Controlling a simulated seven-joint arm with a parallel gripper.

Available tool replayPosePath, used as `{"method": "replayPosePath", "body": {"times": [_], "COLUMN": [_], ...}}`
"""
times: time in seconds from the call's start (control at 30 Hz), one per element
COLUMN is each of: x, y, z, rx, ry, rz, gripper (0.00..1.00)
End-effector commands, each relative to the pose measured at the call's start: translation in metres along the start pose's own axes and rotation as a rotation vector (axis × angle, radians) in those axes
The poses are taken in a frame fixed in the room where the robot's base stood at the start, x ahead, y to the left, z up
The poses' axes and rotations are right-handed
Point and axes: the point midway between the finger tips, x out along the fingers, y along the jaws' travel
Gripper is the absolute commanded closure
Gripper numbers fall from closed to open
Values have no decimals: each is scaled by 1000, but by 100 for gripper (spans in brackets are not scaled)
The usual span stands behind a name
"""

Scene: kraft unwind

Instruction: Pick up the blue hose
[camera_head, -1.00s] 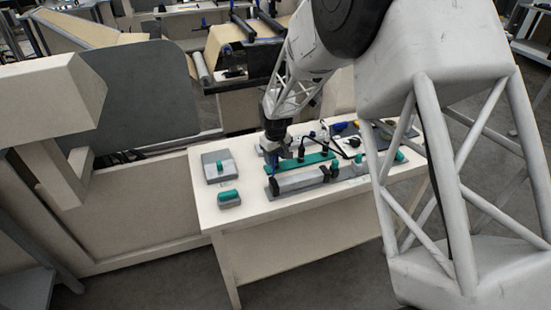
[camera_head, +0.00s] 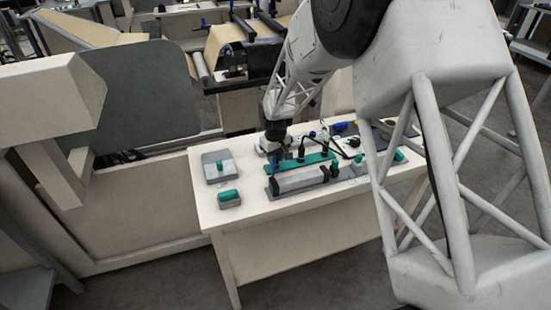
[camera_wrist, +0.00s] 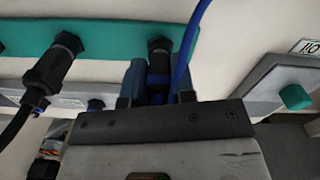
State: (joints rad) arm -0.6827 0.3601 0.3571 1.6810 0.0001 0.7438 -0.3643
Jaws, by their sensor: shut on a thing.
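The blue hose (camera_wrist: 192,38) shows in the wrist view as a thin blue line rising past the right finger to the top edge. A black fitting with a blue part (camera_wrist: 158,78) sits between my fingers at the teal manifold bar (camera_wrist: 110,40). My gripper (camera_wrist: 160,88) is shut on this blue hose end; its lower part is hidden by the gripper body. In the head view my gripper (camera_head: 275,152) is low over the left end of the teal bar (camera_head: 315,160). The hose is too small there to follow.
A black connector with a black cable (camera_wrist: 54,62) stands on the bar to the left of my gripper. A grey block with a teal knob (camera_wrist: 290,92) lies to the right. In the head view a grey cylinder (camera_head: 300,180) lies in front of the bar.

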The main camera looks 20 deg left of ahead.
Motion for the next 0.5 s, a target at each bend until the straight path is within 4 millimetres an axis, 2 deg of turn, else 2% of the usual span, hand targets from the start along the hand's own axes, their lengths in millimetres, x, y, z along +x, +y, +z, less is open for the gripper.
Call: {"method": "replayPosePath", "body": {"times": [0.5], "x": [-4], "y": [0], "z": [0], "rx": [0], "ry": [2], "rz": [1], "gripper": [100]}}
